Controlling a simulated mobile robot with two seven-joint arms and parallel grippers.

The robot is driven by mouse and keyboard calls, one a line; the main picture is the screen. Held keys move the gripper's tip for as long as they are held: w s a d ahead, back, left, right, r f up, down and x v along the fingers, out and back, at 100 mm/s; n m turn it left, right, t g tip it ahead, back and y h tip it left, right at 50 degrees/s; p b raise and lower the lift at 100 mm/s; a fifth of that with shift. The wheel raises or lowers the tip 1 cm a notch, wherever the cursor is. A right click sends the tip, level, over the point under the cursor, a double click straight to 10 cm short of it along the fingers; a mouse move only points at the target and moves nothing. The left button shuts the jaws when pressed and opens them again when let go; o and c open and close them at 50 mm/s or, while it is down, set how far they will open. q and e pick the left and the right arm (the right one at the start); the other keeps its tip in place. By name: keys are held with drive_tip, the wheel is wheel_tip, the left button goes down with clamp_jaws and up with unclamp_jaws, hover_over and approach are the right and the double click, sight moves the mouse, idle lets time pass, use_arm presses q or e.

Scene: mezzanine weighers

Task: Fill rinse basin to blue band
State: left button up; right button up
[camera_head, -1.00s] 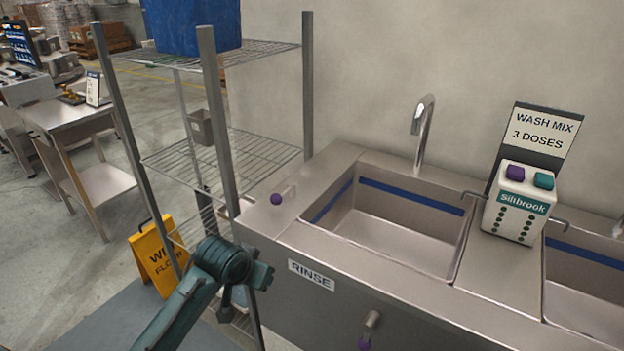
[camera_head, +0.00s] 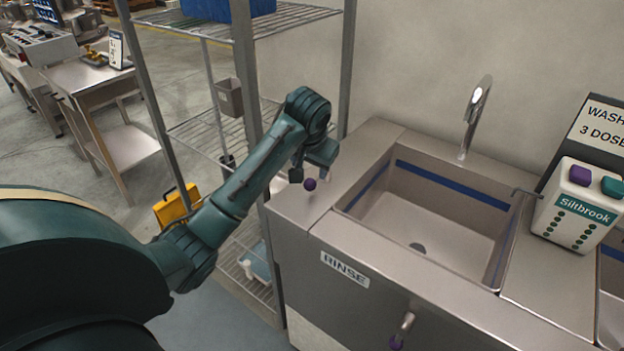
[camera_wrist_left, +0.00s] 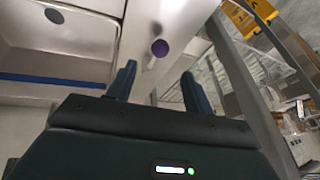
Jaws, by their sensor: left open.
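The rinse basin (camera_head: 455,228) is bare steel, with its drain (camera_head: 417,247) visible and no water seen. A blue band (camera_head: 440,184) runs along its inner walls. A chrome faucet (camera_head: 472,118) stands behind it. A lever with a purple knob (camera_head: 310,184) is on the counter left of the basin; the knob also shows in the left wrist view (camera_wrist_left: 159,48). My left gripper (camera_head: 309,166) is open and empty just above and behind this knob, which appears beyond the fingertips in the wrist view. A second purple knob (camera_head: 396,342) is on the front panel below.
A RINSE label (camera_head: 345,269) marks the front. A Siltbrook dispenser (camera_head: 580,205) with purple and teal buttons stands right of the basin, before a sign. A wire shelf rack (camera_head: 246,70) stands close on the left, with a yellow floor sign (camera_head: 172,208) behind it.

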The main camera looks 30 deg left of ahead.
sight(310, 181)
use_arm(q)
drive_tip(key=x, duration=0.9)
drive_tip(key=shift+c, duration=0.5)
clamp_jaws()
